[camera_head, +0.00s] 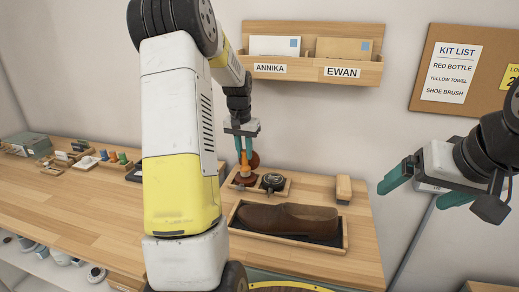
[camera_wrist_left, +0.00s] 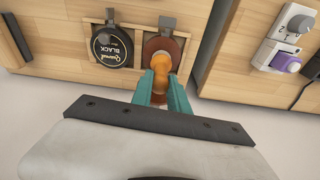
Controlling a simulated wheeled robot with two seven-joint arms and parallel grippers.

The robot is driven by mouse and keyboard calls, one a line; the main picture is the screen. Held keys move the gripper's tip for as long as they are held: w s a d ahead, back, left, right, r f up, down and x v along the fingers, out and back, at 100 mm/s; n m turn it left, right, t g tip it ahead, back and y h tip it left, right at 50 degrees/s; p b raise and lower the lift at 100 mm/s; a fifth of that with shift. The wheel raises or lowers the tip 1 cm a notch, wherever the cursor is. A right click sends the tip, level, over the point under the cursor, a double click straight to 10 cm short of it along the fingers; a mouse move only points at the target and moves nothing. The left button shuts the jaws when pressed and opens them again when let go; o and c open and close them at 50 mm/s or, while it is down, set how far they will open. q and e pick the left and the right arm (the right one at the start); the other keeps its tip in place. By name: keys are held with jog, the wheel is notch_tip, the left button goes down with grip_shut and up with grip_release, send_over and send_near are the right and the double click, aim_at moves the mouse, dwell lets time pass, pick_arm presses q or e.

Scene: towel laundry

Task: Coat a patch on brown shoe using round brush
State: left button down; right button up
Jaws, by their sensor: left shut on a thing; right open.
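The brown shoe (camera_head: 287,218) lies on its side-long length in a shallow wooden tray (camera_head: 345,240) with a dark lining on the table. My left gripper (camera_head: 246,160) is shut on the round brush (camera_head: 246,171), which has an orange-brown handle. The brush stands at a small wooden holder (camera_head: 286,189), beside a round black polish tin (camera_head: 272,182). My right gripper (camera_head: 400,180) is open and empty, right of the table.
A block-like shoe brush (camera_head: 344,188) stands at the table's right back. Small items and boxes (camera_head: 85,162) sit at the far left. The table between is largely clear.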

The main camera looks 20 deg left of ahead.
pick_arm(q)
jog(key=shift+f, duration=0.5)
dwell(1.1)
jog(key=shift+r, duration=3.55)
jog(key=shift+s, duration=0.1)
